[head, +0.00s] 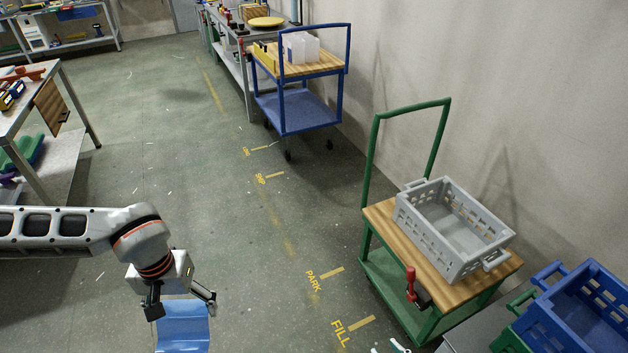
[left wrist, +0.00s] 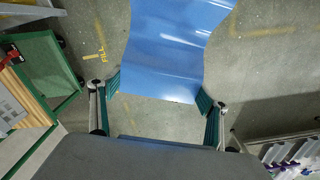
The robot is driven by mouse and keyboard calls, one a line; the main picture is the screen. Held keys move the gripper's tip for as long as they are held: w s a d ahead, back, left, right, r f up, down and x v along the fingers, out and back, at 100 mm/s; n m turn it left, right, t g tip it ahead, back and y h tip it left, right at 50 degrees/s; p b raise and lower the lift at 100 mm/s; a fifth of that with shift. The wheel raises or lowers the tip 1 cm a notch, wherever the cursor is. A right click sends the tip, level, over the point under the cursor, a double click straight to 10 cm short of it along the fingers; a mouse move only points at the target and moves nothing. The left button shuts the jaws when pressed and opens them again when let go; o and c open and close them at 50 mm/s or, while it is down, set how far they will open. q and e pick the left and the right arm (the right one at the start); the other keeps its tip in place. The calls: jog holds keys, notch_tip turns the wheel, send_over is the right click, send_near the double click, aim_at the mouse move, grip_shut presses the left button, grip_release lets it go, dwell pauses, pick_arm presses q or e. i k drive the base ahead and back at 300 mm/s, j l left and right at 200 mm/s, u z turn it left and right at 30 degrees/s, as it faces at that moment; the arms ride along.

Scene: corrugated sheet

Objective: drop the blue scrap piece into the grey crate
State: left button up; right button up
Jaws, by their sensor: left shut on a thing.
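The blue scrap piece (head: 183,332) is a curved, wavy blue sheet at the bottom of the head view, running out of the frame below. It also shows in the left wrist view (left wrist: 172,50), between the two fingers. My left gripper (head: 181,304) is shut on its near edge and holds it over the floor. The grey crate (head: 484,262) stands on the green trolley at the right of the head view, well to the right of my left gripper. The visible part of its inside looks empty. My right gripper is not in view.
The green trolley (head: 438,281) has a wooden top with a red-handled clamp (head: 411,284) on its near edge. A blue crate (head: 586,300) stands at lower right. A blue trolley (head: 296,108) stands farther back. Open floor (head: 250,260) lies between my left gripper and the green trolley.

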aim_at(442, 230)
jog(key=i+z, duration=0.15)
jog(key=z, duration=0.25)
jog(key=i+j+z, duration=0.1)
jog(key=z, duration=0.3)
jog(key=i+j+z, duration=0.2)
jog(key=z, duration=0.2)
jog(key=i+j+z, duration=0.1)
jog(key=z, duration=0.3)
jog(key=i+j+z, duration=0.2)
jog(key=z, duration=0.2)
jog(key=i+j+z, duration=0.25)
jog(key=z, duration=0.15)
